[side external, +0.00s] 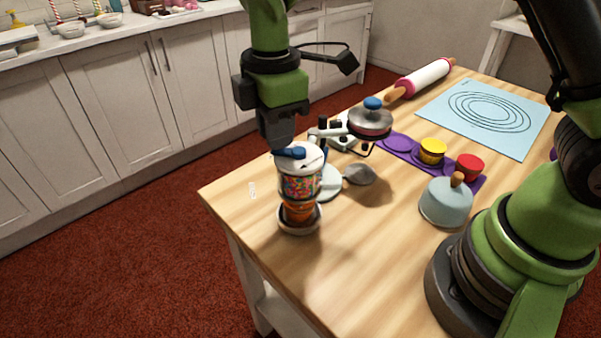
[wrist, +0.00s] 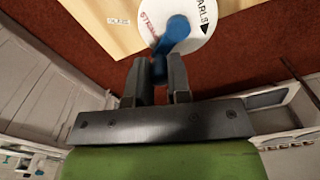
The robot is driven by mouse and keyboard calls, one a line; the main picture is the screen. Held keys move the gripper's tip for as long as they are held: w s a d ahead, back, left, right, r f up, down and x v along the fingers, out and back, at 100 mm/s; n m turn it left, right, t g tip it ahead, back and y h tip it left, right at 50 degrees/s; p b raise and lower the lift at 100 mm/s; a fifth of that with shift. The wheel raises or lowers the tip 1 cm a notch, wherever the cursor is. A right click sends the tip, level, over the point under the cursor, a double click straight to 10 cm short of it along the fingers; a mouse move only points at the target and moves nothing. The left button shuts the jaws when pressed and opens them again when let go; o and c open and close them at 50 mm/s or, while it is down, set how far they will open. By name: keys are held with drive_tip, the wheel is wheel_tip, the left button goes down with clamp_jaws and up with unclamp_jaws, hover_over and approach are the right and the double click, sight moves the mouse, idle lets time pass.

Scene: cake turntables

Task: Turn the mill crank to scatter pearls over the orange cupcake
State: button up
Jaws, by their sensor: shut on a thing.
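The mill (side external: 299,184) is a clear jar of multicoloured pearls with a white lid, held on a stand. The lid (wrist: 190,25) carries printed words and an arrow in the wrist view. A blue crank (side external: 290,152) lies across the lid; it also shows in the wrist view (wrist: 172,36). My gripper (side external: 281,143) is above the mill, its fingers shut on the crank's knob, which shows between the fingertips in the wrist view (wrist: 160,72). The orange cupcake (side external: 298,211) sits directly below the jar in a pale dish (side external: 300,227). Its top is partly hidden by the mill.
A purple tray (side external: 397,141) holds a yellow cupcake (side external: 432,150) and a red cupcake (side external: 469,165). A pale blue dome (side external: 446,203) stands near my base. A metal-lidded pot (side external: 370,121), rolling pin (side external: 424,78) and blue mat (side external: 490,112) lie farther back. The front table is clear.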

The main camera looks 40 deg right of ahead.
sight(296, 143)
drive_tip(key=shift+w+d, duration=0.2)
drive_tip(key=shift+d, duration=0.25)
drive_tip(key=shift+d, duration=0.7)
drive_tip(key=shift+s+d, duration=0.2)
drive_tip(key=shift+d, duration=0.4)
